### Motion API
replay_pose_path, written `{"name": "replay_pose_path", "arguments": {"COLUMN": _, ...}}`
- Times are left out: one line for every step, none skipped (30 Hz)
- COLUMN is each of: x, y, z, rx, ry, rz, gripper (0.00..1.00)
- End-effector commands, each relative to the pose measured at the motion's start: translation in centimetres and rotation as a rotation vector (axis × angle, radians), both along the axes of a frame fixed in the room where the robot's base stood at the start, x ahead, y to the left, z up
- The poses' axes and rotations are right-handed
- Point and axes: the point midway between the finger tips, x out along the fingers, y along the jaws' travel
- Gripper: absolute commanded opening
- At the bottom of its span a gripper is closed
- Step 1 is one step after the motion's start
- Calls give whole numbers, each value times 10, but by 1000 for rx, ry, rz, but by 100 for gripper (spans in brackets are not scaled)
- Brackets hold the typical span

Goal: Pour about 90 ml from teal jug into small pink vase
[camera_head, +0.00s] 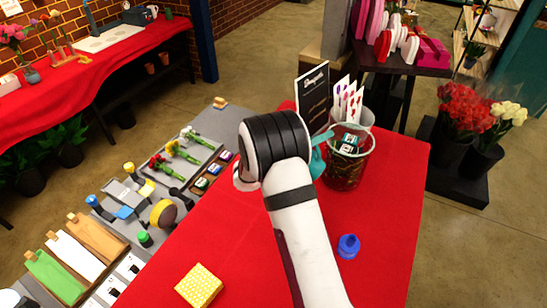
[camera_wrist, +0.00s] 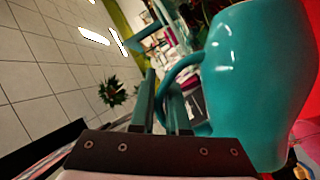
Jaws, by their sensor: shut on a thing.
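The teal jug (camera_head: 318,162) shows only in part in the head view, beside the black wrist joint of my arm. In the wrist view the jug (camera_wrist: 255,85) fills the right side, looking tilted in that picture. My gripper (camera_wrist: 163,88) is shut on the jug's handle (camera_wrist: 178,72). The head view hides the fingers behind my arm. The jug's opening and the liquid inside are not visible. I cannot make out a small pink vase in either view; my arm covers part of the table.
Grey trays with flowers and tools lie left. The table's right front is mostly clear.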

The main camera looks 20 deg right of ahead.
Motion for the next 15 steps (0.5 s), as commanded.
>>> {"name": "replay_pose_path", "arguments": {"x": 1, "y": 0, "z": 1, "rx": -5, "ry": 3, "rz": 0, "gripper": 0}}
{"name": "replay_pose_path", "arguments": {"x": 1, "y": 1, "z": 1, "rx": -7, "ry": 6, "rz": 1, "gripper": 0}}
{"name": "replay_pose_path", "arguments": {"x": 1, "y": 1, "z": 2, "rx": -11, "ry": 10, "rz": 1, "gripper": 0}}
{"name": "replay_pose_path", "arguments": {"x": 2, "y": 1, "z": 2, "rx": -14, "ry": 12, "rz": 2, "gripper": 0}}
{"name": "replay_pose_path", "arguments": {"x": 2, "y": 1, "z": 3, "rx": -15, "ry": 14, "rz": 1, "gripper": 0}}
{"name": "replay_pose_path", "arguments": {"x": 2, "y": 2, "z": 3, "rx": -19, "ry": 17, "rz": 1, "gripper": 0}}
{"name": "replay_pose_path", "arguments": {"x": 2, "y": 2, "z": 3, "rx": -19, "ry": 18, "rz": 1, "gripper": 0}}
{"name": "replay_pose_path", "arguments": {"x": 2, "y": 2, "z": 3, "rx": -20, "ry": 19, "rz": 1, "gripper": 0}}
{"name": "replay_pose_path", "arguments": {"x": 2, "y": 2, "z": 3, "rx": -21, "ry": 20, "rz": 1, "gripper": 0}}
{"name": "replay_pose_path", "arguments": {"x": 2, "y": 2, "z": 3, "rx": -21, "ry": 21, "rz": 1, "gripper": 0}}
{"name": "replay_pose_path", "arguments": {"x": 2, "y": 2, "z": 3, "rx": -21, "ry": 22, "rz": 1, "gripper": 0}}
{"name": "replay_pose_path", "arguments": {"x": 2, "y": 2, "z": 4, "rx": -23, "ry": 23, "rz": 1, "gripper": 0}}
{"name": "replay_pose_path", "arguments": {"x": 2, "y": 2, "z": 4, "rx": -23, "ry": 24, "rz": 1, "gripper": 0}}
{"name": "replay_pose_path", "arguments": {"x": 2, "y": 2, "z": 4, "rx": -24, "ry": 25, "rz": 0, "gripper": 0}}
{"name": "replay_pose_path", "arguments": {"x": 3, "y": 2, "z": 4, "rx": -25, "ry": 26, "rz": 1, "gripper": 0}}
